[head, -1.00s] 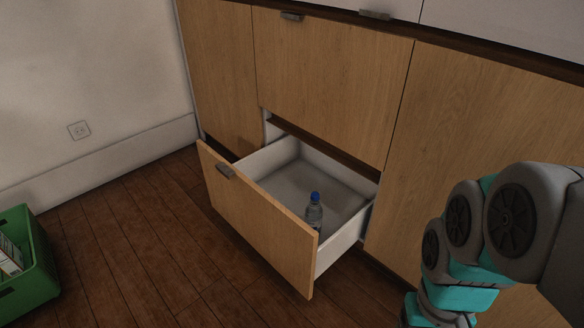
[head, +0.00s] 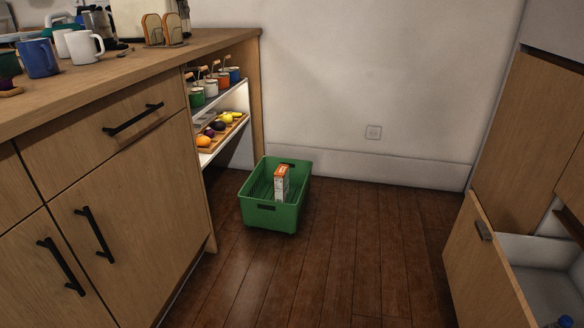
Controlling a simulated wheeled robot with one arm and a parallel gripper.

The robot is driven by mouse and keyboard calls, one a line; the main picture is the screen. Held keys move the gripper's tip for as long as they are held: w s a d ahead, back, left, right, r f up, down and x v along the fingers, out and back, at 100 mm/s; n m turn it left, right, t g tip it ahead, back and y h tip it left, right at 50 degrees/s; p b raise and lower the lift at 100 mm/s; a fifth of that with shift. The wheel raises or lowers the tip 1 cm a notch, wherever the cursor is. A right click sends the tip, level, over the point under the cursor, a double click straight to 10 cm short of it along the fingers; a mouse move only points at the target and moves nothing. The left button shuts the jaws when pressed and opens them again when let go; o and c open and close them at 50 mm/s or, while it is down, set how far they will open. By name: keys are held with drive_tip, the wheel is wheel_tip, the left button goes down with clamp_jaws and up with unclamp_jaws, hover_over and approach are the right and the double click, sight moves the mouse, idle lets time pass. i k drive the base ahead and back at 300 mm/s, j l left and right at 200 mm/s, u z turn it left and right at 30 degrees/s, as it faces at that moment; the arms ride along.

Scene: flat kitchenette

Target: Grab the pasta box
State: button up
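A small box, white with an orange top (head: 281,182), stands upright inside a green crate (head: 272,215) on the floor; it is likely the pasta box, but its print is too small to read. The crate is near the end of the left counter, in the middle of the head view. My gripper is not in view now, so its state does not show.
The left counter (head: 120,68) carries mugs and toast, with shelves of jars and fruit (head: 222,125) at its end. An open drawer (head: 487,262) juts out at the right, with a blue-capped bottle (head: 565,322) partly visible. The wooden floor (head: 350,240) between is clear.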

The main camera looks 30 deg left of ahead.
sight(281, 176)
drive_tip(key=u, duration=1.8)
drive_tip(key=i+l+u, duration=0.2)
drive_tip(key=u, duration=0.2)
drive_tip(key=i+l+u, duration=0.2)
drive_tip(key=l+u, duration=0.25)
drive_tip(key=i+l+u, duration=0.15)
drive_tip(key=l+u, duration=0.25)
drive_tip(key=i+l+u, duration=0.15)
drive_tip(key=l, duration=1)
drive_tip(key=i+l+u, duration=0.15)
drive_tip(key=l, duration=1)
drive_tip(key=i+l+u, duration=0.15)
drive_tip(key=l, duration=1)
